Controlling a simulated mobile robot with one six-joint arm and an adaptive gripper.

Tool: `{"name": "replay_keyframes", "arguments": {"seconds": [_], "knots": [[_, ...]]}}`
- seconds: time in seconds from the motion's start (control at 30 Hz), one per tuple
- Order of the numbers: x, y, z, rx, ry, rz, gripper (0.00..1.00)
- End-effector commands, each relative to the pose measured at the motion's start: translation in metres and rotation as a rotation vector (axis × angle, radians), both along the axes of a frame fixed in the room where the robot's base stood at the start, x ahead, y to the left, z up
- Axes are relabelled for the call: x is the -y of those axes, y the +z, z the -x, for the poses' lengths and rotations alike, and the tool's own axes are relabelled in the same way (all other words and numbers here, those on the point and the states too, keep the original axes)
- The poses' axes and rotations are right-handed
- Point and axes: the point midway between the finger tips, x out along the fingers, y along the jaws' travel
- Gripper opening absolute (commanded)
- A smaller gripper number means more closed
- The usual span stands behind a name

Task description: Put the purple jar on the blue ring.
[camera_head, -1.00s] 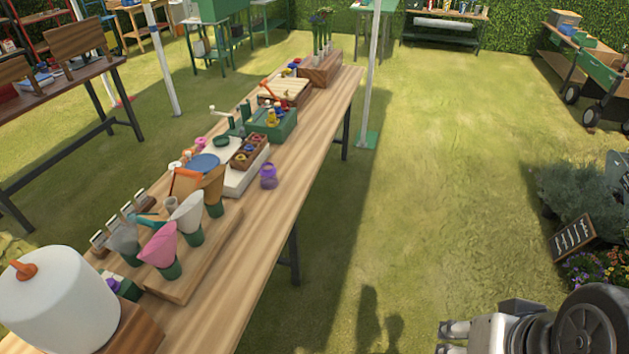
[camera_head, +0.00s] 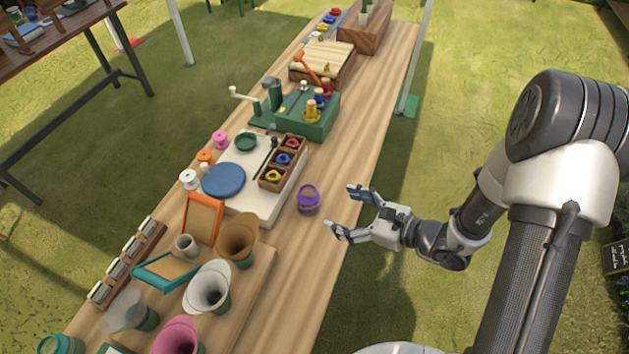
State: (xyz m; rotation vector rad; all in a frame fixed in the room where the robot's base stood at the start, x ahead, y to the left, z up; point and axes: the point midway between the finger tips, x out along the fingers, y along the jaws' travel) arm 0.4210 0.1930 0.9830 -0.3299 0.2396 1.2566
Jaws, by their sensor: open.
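The purple jar (camera_head: 308,199) stands upright on the bare wooden tabletop, to the right of the white board. My gripper (camera_head: 343,211) is open and empty at the table's right edge. Its two fingers point left at the jar, and a small gap shows between them and the jar. A flat blue disc (camera_head: 223,181) lies at the left of the white board; I cannot tell if it has a raised ring. A small blue ring-shaped piece (camera_head: 284,159) sits in the middle compartment of a wooden tray (camera_head: 269,184) on the board.
The white board (camera_head: 262,207) lies left of the jar. Paper-like cones (camera_head: 209,286) in green holders and an orange frame (camera_head: 203,219) stand nearer. A green box (camera_head: 310,125) with coloured pieces stands farther back. Bare tabletop (camera_head: 355,130) runs along the right side.

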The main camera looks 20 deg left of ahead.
Motion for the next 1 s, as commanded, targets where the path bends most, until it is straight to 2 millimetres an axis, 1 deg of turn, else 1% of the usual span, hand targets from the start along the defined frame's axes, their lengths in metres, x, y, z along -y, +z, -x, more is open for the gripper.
{"name": "replay_keyframes", "arguments": {"seconds": [0.03,0.1,0.2,0.27,0.37,0.6,0.73,0.83,1.0], "knots": [[0.004,-0.018,-0.003,-0.043,-0.055,-0.008,0.77],[0.010,-0.035,-0.008,-0.079,-0.119,-0.013,0.77],[0.014,-0.050,-0.013,-0.108,-0.175,-0.016,0.77],[0.013,-0.057,-0.015,-0.116,-0.190,-0.014,0.77],[0.002,-0.065,-0.021,-0.119,-0.193,-0.015,0.77],[-0.042,-0.085,-0.042,-0.116,-0.191,-0.015,0.77],[-0.063,-0.095,-0.053,-0.117,-0.191,-0.014,0.77],[-0.075,-0.101,-0.060,-0.117,-0.192,-0.014,0.77],[-0.084,-0.104,-0.065,-0.119,-0.195,-0.014,0.77]]}}
